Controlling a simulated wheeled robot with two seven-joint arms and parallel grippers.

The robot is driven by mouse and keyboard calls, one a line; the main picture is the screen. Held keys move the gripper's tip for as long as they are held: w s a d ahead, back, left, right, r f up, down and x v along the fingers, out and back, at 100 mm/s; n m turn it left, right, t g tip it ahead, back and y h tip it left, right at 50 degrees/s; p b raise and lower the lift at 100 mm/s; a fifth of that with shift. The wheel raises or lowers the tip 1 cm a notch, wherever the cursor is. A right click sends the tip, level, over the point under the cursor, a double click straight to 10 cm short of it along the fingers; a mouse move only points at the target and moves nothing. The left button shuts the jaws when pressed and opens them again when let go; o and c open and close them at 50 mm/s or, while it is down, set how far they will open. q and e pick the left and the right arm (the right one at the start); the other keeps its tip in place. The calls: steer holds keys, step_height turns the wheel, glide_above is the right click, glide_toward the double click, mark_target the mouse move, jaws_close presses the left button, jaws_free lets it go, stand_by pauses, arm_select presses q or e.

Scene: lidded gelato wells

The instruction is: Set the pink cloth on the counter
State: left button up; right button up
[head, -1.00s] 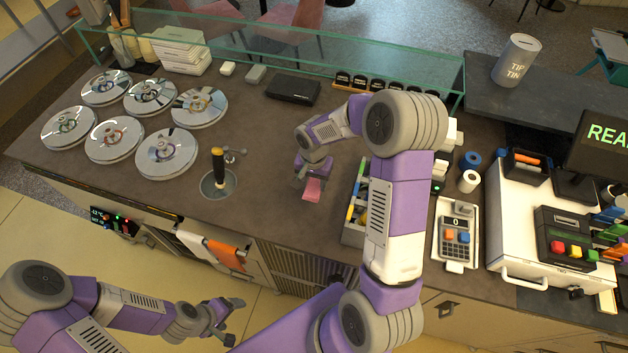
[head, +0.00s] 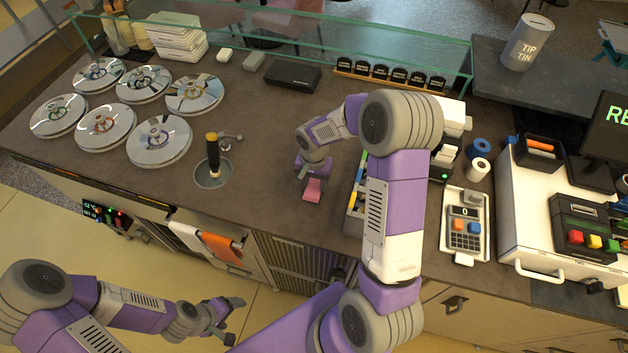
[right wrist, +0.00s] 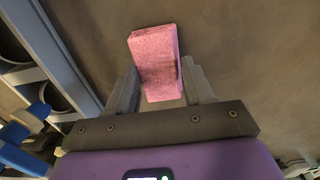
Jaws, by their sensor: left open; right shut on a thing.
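The pink cloth (head: 312,189) is a small folded block at my right gripper (head: 311,178), over the brown counter (head: 265,150). In the right wrist view the cloth (right wrist: 155,62) sits between the two fingers of my right gripper (right wrist: 160,86), which is shut on it, and most of it sticks out past the fingertips. I cannot tell whether the cloth touches the counter. My left gripper (head: 228,314) is open and empty, low in front of the counter, above the floor.
A metal well with a dark-handled tool (head: 213,172) lies left of the cloth. Several round lids (head: 159,141) stand at the left. A divided bin (head: 355,205) is close to the right, partly hidden by my arm. A black box (head: 293,77) lies behind. Bare counter surrounds the cloth's left side.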

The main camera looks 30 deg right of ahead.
mark_target(314, 185)
steer(key=shift+f+b, duration=0.4)
steer(key=shift+f, duration=0.05)
steer(key=o, duration=1)
steer(key=shift+c, duration=0.2)
steer(key=o, duration=0.6)
steer(key=shift+r, duration=0.1)
steer(key=shift+r+p, duration=2.65)
steer(key=shift+r, duration=1.35)
steer(key=shift+f, duration=0.1)
